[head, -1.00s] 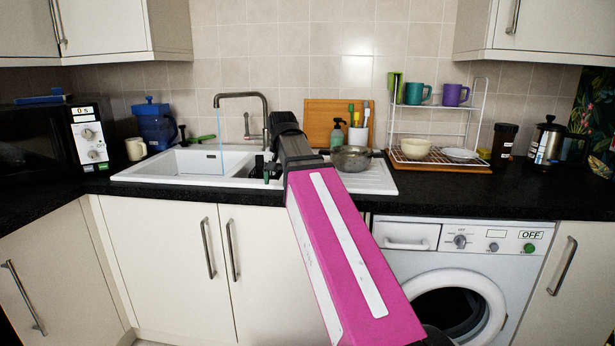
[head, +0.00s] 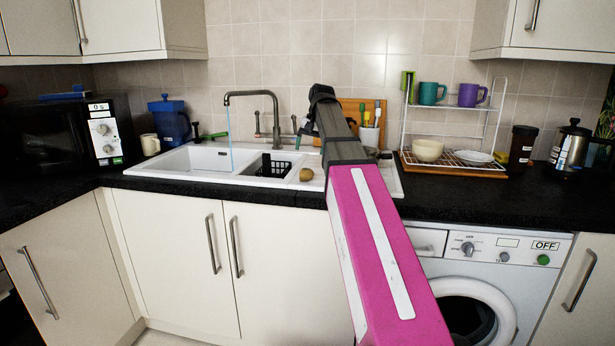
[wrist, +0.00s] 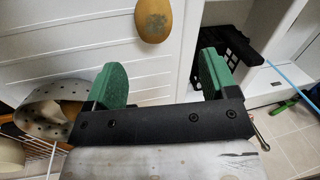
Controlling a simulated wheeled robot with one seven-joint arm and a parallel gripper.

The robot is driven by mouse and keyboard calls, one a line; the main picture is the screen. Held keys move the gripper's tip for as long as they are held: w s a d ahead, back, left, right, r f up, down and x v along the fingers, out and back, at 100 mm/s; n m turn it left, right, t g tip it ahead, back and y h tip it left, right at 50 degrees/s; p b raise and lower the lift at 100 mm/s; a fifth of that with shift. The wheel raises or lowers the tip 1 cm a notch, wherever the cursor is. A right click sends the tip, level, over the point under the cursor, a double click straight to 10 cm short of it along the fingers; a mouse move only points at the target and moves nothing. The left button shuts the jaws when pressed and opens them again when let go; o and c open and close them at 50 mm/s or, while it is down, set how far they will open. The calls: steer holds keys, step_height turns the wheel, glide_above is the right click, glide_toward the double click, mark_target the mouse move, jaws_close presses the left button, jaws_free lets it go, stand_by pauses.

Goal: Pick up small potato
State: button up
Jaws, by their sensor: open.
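A small brown potato (head: 306,174) lies on the white sink unit, just right of the small basin with the black basket. In the wrist view the potato (wrist: 153,20) is at the top, beyond and between the fingertips, apart from them. My gripper (wrist: 160,75) is open, its two green-padded fingers spread with nothing between them. In the head view my pink arm reaches over the sink's drainer, and my gripper is mostly hidden behind its dark end.
A black basket (head: 272,167) sits in the small basin, left of the potato. The tap (head: 262,98) runs water into the large basin. A dish rack (head: 455,160) with bowl and mugs stands right.

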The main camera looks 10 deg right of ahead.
mark_target(307, 169)
steer(key=x, duration=0.3)
steer(key=shift+f, duration=0.35)
steer(key=shift+d+x, duration=0.15)
steer(key=shift+x, duration=1.2)
steer(key=shift+d+x, duration=0.15)
steer(key=shift+x, duration=1.2)
steer(key=c, duration=1)
